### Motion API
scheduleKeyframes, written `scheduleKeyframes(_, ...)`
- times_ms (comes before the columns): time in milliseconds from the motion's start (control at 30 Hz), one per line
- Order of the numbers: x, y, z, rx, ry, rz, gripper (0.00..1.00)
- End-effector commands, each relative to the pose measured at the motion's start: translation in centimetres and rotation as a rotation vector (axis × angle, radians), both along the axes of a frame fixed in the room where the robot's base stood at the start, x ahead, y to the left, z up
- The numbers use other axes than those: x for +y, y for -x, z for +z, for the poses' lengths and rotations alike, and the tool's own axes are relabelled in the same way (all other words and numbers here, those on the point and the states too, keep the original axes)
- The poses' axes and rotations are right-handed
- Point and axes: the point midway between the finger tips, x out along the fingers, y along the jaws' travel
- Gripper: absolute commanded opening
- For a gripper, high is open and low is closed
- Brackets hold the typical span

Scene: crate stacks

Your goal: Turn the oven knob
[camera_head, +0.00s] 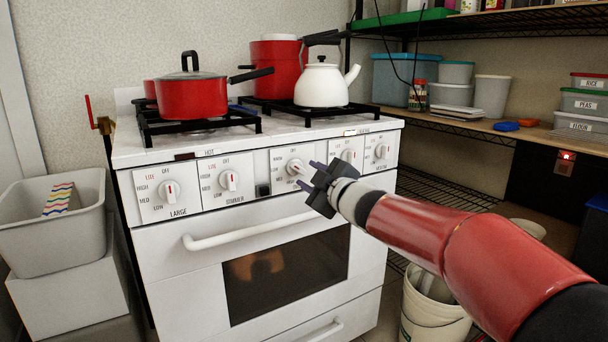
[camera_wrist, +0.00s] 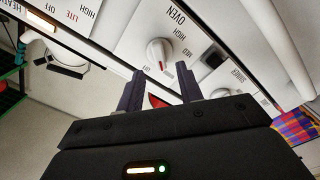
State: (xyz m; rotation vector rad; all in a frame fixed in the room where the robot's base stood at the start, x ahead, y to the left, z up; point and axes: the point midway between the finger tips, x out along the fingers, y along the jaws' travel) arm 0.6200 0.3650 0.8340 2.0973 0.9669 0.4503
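The oven knob (camera_head: 295,167) is a white round knob with a raised grip, in the middle of the stove's front panel. In the wrist view the knob (camera_wrist: 160,53) sits on the panel marked OVEN, just beyond my fingertips. My gripper (camera_head: 309,175) is in front of the panel with its fingers pointing at this knob. In the wrist view my gripper (camera_wrist: 160,70) is open, with two dark fingers apart and nothing held between them. The knob appears clear of both fingers; I cannot tell the exact gap.
Other stove knobs (camera_head: 229,180) flank the oven knob on both sides. The oven door handle (camera_head: 250,230) juts out below the panel. A red pot (camera_head: 192,97) and a white kettle (camera_head: 321,86) stand on top. A grey bin (camera_head: 50,225) is at left, a bucket (camera_head: 425,310) at right.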

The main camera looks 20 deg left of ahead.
Motion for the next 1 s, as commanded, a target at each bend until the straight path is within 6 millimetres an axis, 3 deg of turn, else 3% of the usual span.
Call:
scheduleKeyframes(233, -2.5, 2.2, 0.0, 0.000, 0.000, 0.001, 0.36)
scheduleKeyframes(667, -3.5, 2.4, 0.2, 0.008, -0.001, -0.021, 0.36)
scheduleKeyframes(767, -6.4, 2.5, 0.7, 0.052, -0.004, -0.123, 0.36)
scheduleKeyframes(867, -12.3, 3.2, 0.9, 0.149, -0.013, -0.314, 0.36)
scheduleKeyframes(1000, -22.0, 6.9, -0.7, 0.356, -0.054, -0.621, 0.36)
